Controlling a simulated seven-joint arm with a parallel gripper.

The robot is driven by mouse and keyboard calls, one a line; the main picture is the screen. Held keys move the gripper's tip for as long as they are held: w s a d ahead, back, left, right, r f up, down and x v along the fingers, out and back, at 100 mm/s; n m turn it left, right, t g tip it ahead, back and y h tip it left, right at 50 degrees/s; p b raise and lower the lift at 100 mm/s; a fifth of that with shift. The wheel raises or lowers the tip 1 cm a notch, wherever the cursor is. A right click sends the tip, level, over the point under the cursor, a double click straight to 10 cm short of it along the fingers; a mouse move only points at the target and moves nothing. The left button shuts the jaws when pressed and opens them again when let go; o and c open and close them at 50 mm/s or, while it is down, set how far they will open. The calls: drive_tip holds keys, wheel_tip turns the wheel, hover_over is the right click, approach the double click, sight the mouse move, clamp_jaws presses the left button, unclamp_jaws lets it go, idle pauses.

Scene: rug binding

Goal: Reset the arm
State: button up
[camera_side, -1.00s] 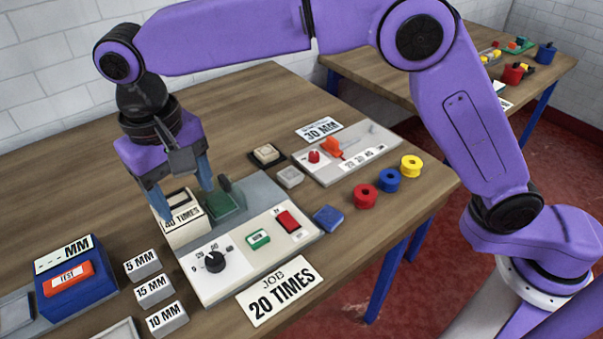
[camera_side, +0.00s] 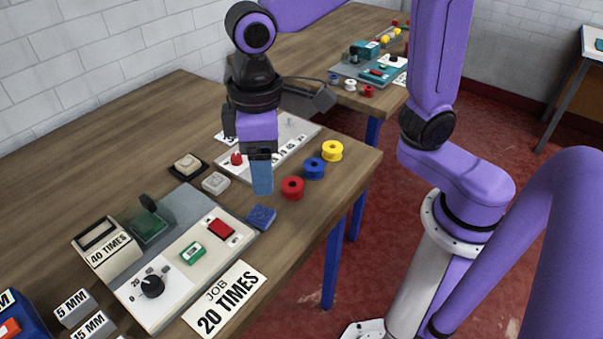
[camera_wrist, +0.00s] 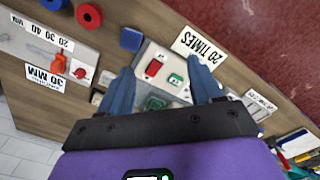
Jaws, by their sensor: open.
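My gripper (camera_side: 262,185) hangs fingers down above the right part of the wooden table in the side view, near the blue block and red spool. Its blue fingers line up edge-on there. In the wrist view my gripper (camera_wrist: 163,82) shows two blue fingers spread wide with nothing held between them. The control panel (camera_side: 172,280), with a black dial, green button and red switch, lies below and to the left of my gripper in the side view. The "40 TIMES" box (camera_side: 106,248) stands at the panel's left edge, apart from my gripper.
Red (camera_side: 292,188), blue (camera_side: 314,168) and yellow (camera_side: 332,151) spools stand near the table's right edge. The blue block (camera_side: 261,217) lies beside the panel. The "JOB 20 TIMES" card (camera_side: 226,303) lies in front. A second panel (camera_side: 300,128) sits behind my gripper. The back left tabletop is clear.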

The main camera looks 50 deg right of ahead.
drive_tip(key=s+d+f+n, duration=0.2)
drive_tip(key=s+d, duration=0.4)
drive_tip(key=d, duration=0.2)
drive_tip(key=s+d+f+n, duration=0.2)
drive_tip(key=s+d, duration=0.4)
drive_tip(key=d, duration=0.2)
drive_tip(key=shift+s+d+f, duration=0.3)
drive_tip(key=shift+d, duration=0.1)
